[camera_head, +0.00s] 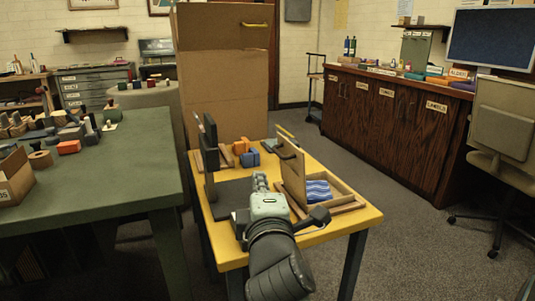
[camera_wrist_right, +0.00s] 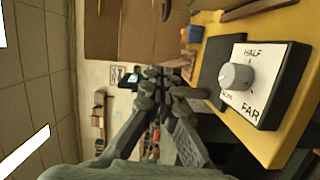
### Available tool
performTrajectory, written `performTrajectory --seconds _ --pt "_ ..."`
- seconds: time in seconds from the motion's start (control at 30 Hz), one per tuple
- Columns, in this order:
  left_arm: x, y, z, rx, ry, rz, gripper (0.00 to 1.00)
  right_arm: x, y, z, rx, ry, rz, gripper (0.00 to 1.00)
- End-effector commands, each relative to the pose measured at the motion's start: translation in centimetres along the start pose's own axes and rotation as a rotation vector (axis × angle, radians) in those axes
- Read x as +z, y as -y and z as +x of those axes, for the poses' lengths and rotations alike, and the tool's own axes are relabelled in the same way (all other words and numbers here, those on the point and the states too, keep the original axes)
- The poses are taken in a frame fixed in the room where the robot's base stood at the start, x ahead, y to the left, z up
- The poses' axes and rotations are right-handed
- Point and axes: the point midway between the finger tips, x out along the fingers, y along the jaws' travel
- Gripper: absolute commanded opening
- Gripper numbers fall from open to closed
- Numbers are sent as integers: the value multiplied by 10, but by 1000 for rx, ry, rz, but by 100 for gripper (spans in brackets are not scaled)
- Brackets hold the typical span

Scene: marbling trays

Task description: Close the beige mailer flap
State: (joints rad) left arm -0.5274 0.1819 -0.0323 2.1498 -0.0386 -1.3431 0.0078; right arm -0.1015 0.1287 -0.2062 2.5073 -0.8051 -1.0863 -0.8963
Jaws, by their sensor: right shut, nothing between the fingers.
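The beige mailer (camera_head: 345,203) lies on the right part of the yellow table (camera_head: 318,157) in the head view, with a blue striped cloth (camera_head: 318,190) inside. Its flap (camera_head: 292,177) stands raised along its left side, with a dark handle-like piece near the top. My right gripper (camera_head: 261,180) is shut and empty, just left of the flap; I cannot tell whether it touches it. The right wrist view shows its fingers (camera_wrist_right: 155,78) together, with no mailer clearly visible there. My left gripper is in neither view.
A dial box (camera_wrist_right: 237,77) with a grey knob sits on the yellow table beside my right gripper. A dark upright piece (camera_head: 209,145) stands at the table's left. Orange and blue blocks (camera_head: 249,157) lie at the back. A green table (camera_head: 110,165) stands left.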

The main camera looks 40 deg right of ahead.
Motion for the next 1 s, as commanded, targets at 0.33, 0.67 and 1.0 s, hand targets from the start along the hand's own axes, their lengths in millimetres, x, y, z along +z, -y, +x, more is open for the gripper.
performTrajectory --seconds 0.33,0.67,1.0 --pt "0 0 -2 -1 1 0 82 0 -2 49 3 3 -2 0" --pt "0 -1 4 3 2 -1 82 15 0 104 0 4 -4 0" --pt "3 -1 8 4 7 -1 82 39 0 109 -1 0 -1 0"
